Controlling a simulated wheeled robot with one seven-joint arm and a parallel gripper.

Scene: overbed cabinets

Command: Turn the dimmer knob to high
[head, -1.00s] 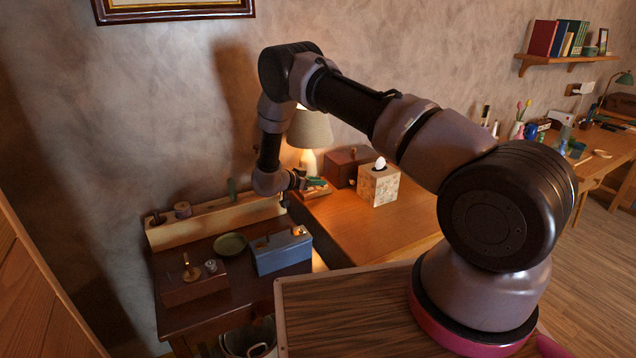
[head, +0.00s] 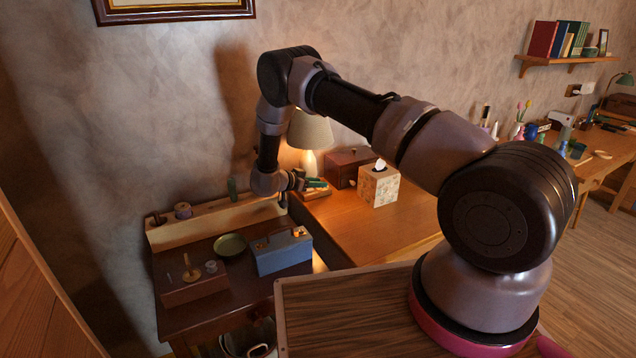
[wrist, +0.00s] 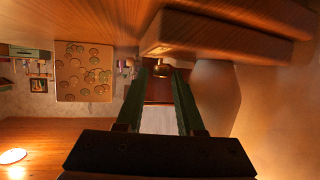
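The dimmer knob appears to be the small brass knob (wrist: 162,71) on the wooden block (wrist: 215,40) in the wrist view. My gripper (wrist: 162,78) has two green fingers, spread apart, with the knob showing between their tips. A gap seems to show on each side of the knob; I cannot tell whether the tips are beside it or just short of it. In the head view my gripper (head: 317,184) is low beside the lit lamp (head: 310,134), over the desk's left end. The knob is too small to make out there.
A patterned tissue box (head: 379,187) and a brown wooden box (head: 350,165) stand on the desk right of my gripper. A blue box (head: 284,252) and a green dish (head: 230,245) sit on the lower table at left. The desk's front is clear.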

